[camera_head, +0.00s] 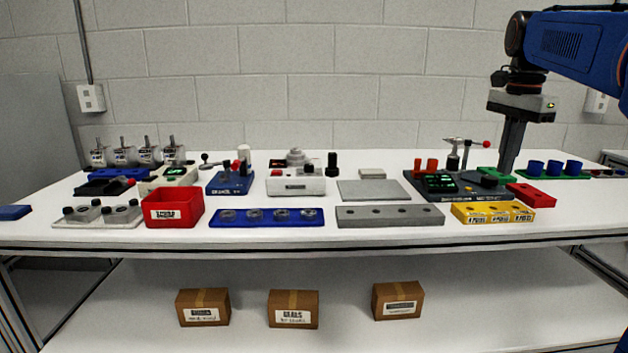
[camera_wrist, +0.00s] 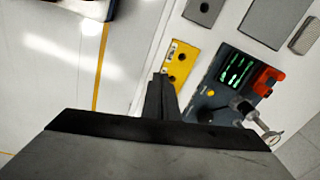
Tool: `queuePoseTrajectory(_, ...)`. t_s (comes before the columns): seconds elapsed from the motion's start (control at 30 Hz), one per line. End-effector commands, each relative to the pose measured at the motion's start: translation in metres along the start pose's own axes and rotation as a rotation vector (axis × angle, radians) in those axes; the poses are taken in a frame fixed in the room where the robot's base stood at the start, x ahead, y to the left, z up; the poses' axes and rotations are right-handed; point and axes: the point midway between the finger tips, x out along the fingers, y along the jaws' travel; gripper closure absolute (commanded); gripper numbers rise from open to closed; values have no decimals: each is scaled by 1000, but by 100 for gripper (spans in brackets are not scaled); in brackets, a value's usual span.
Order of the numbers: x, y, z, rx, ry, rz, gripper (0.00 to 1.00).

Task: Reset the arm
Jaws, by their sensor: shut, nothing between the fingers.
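My blue arm (camera_head: 575,45) reaches in from the upper right in the head view. My gripper (camera_head: 508,168) points down over the right part of the white table, its dark fingers closed together with nothing between them. In the wrist view the shut fingers of my gripper (camera_wrist: 161,78) show at the middle. Near them lie the yellow block (camera_wrist: 179,65) with holes and a dark station (camera_wrist: 228,85) with a green lit display. In the head view the fingers overlap the area behind the dark station (camera_head: 460,191), close to a green block; the exact gap is unclear.
A red block (camera_head: 531,195) and the yellow block (camera_head: 493,212) lie near the front right edge. A lever with a red knob (camera_head: 486,144) stands left of my gripper. Grey (camera_head: 390,216) and blue trays (camera_head: 265,217), a red bin (camera_head: 173,208) and instruments fill the middle and left. Boxes (camera_head: 398,300) sit below.

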Motion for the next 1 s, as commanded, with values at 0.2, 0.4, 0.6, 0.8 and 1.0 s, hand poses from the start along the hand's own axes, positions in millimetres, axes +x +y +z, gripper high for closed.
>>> queuePoseTrajectory(0.2,21,28,35,-173,22,-39,100)
queuePoseTrajectory(0.4,58,66,77,-408,59,-89,100)
queuePoseTrajectory(0.6,103,109,116,-645,104,-135,100)
queuePoseTrajectory(0.8,156,153,150,-880,157,-178,100)
queuePoseTrajectory(1.0,214,197,179,-1106,218,-214,100)
